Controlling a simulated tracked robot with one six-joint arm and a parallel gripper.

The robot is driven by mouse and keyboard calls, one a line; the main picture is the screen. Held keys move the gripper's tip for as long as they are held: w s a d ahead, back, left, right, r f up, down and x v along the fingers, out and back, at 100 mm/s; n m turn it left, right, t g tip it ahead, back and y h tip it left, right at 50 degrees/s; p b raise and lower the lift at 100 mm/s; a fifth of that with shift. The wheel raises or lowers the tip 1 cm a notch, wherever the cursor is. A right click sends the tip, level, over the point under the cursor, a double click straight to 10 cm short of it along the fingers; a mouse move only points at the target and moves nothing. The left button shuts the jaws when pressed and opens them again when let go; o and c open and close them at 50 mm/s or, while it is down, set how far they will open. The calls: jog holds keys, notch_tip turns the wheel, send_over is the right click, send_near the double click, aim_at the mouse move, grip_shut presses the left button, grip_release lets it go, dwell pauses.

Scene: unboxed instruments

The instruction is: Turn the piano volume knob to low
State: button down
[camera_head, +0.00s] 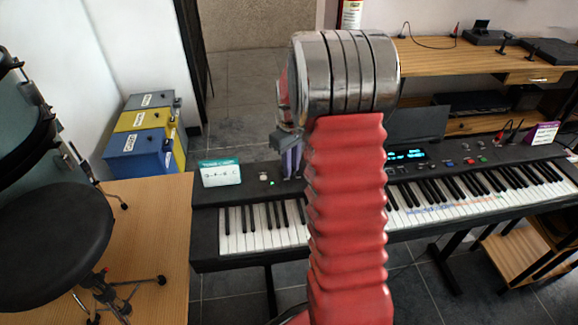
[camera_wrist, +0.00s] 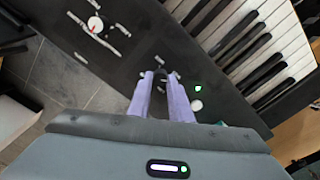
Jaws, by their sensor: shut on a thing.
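The piano (camera_head: 224,258) stands in front of me, with its control panel behind the keys. My gripper (camera_head: 291,163) points down at the left part of this panel, and my arm hides part of it. In the wrist view, the purple fingers of my gripper (camera_wrist: 160,80) are closed around a small dark knob on the panel, mostly hidden between the fingertips. Its setting cannot be read. A white round dial with a red pointer (camera_wrist: 95,24) is on the panel at upper left, apart from the fingers.
A white button (camera_wrist: 196,104) and a green light (camera_wrist: 198,88) are just right of the fingers. A teal-and-white card (camera_head: 221,173) stands at the piano's left end. A stool (camera_head: 55,235), stacked cases (camera_head: 140,150) and a wooden desk (camera_head: 445,62) are around the piano.

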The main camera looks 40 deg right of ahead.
jog(key=m, duration=1.2)
jog(key=shift+a+m, duration=0.1)
jog(key=shift+m, duration=0.2)
jog(key=shift+w+m, duration=0.1)
jog(key=shift+m, duration=1.4)
jog(key=shift+r, duration=0.1)
jog(key=c, duration=1.9)
grip_release()
jog(key=shift+w, duration=0.1)
jog(key=shift+o, duration=1.4)
